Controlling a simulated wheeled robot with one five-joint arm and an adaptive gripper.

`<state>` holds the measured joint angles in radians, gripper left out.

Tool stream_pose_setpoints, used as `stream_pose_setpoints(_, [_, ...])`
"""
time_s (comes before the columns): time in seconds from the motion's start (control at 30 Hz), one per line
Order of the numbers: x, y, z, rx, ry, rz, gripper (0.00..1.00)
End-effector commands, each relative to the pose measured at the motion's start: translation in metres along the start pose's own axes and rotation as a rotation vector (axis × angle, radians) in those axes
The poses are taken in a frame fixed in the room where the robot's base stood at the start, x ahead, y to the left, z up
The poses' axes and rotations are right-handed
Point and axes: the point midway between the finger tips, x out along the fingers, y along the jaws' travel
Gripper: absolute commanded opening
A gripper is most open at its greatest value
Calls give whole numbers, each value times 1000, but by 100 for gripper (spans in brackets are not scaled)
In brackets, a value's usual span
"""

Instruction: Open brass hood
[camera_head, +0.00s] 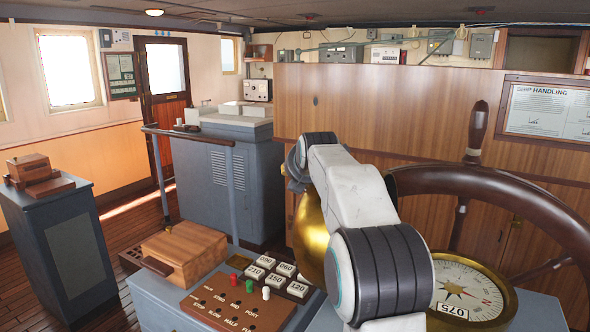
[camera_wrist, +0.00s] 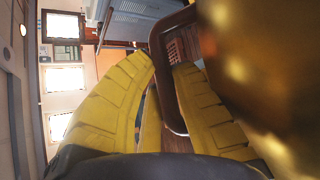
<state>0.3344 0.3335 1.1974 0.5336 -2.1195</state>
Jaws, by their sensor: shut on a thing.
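The brass hood (camera_head: 309,222) is a rounded golden shape behind my white arm in the head view, largely hidden by the arm. In the wrist view the brass hood (camera_wrist: 265,65) fills the right side, very close and blurred. My gripper (camera_wrist: 163,75) shows there with two ribbed yellow fingers, shut on a narrow part between them beside the hood.
A compass (camera_head: 468,292) and a dark wooden wheel (camera_head: 500,185) stand right of my arm. A wooden box (camera_head: 184,252) and a lever panel (camera_head: 240,300) with number tiles lie left. A grey console (camera_head: 225,185) with a handrail (camera_head: 187,136) stands behind. Open floor lies at left.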

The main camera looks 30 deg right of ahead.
Motion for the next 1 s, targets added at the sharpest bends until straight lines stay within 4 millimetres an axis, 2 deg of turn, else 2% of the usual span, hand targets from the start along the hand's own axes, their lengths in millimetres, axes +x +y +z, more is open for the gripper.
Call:
stream_pose_setpoints(0.1, [3,-7,0,7,-2,-7,0])
stream_pose_setpoints(0.5, [4,-9,0,7,-1,-11,0])
stream_pose_setpoints(0.53, [4,-9,0,7,-1,-12,22])
stream_pose_setpoints(0.67, [4,-10,0,6,0,-14,34])
stream_pose_setpoints(1.0, [2,-11,-1,5,2,-17,36])
